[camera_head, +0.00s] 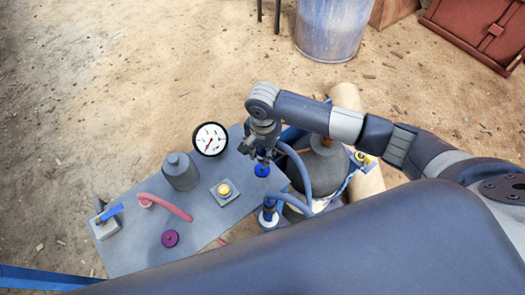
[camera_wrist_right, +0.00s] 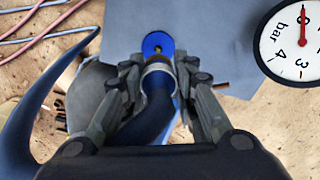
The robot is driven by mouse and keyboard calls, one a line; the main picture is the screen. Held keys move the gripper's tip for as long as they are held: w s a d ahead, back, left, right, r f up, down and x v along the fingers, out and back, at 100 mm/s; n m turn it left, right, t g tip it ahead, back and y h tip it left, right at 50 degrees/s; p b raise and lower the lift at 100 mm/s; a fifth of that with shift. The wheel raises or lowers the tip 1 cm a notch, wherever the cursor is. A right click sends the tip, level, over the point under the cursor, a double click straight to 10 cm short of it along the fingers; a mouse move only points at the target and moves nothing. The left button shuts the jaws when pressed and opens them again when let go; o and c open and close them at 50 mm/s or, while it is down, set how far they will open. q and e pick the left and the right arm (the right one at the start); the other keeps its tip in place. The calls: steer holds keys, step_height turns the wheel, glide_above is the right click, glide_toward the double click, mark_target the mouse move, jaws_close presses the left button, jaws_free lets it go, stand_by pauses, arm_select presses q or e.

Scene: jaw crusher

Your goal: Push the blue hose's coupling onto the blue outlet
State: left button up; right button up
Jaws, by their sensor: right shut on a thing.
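The blue outlet (camera_head: 262,170) is a round blue fitting on the grey panel's right part, and it also shows in the right wrist view (camera_wrist_right: 158,43). My right gripper (camera_head: 263,155) is above it and shut on the end of the blue hose (camera_head: 302,168). In the right wrist view the coupling (camera_wrist_right: 158,65) is a grey ring at the hose end between my fingers, close to the outlet. Whether they touch is unclear. The hose loops right and down to a blue fitting (camera_head: 269,216). My left gripper is not in view.
A dark tank (camera_head: 318,170) stands right of the outlet.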

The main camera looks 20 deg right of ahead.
mark_target(262, 168)
steer(key=shift+f, duration=0.1)
steer(key=shift+f+b, duration=1.85)
steer(key=shift+f, duration=0.95)
steer(key=shift+b, duration=0.55)
steer(key=shift+f, duration=0.25)
steer(key=shift+f+b, duration=0.1)
steer(key=shift+b, duration=0.25)
steer(key=shift+f+b, duration=0.35)
